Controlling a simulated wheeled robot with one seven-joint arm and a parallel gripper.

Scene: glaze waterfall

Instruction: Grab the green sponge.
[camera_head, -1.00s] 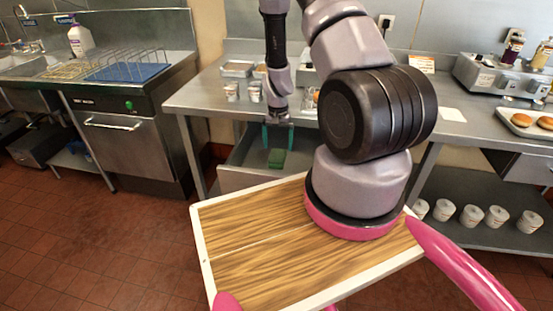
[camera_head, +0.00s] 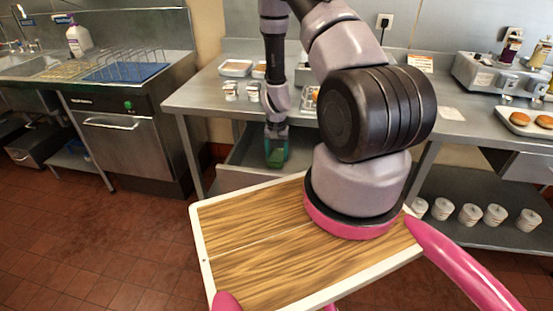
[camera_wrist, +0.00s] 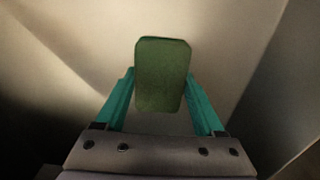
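The green sponge (camera_head: 276,158) is inside the open drawer under the counter. In the wrist view the sponge (camera_wrist: 162,75) fills the space between my gripper's teal fingertips. My gripper (camera_head: 276,150) reaches down into the drawer, and it also shows in the wrist view (camera_wrist: 161,85). Its fingers stand apart, one along each side of the sponge. The fingers look open. Whether they touch the sponge is hard to tell. The sponge's lower end and underside are hidden.
The open drawer (camera_head: 240,177) has walls close around my gripper. The steel counter (camera_head: 195,98) above holds small cups and trays. A wood-topped board (camera_head: 250,240) is in the foreground. A sink unit with a blue rack (camera_head: 125,72) stands at left.

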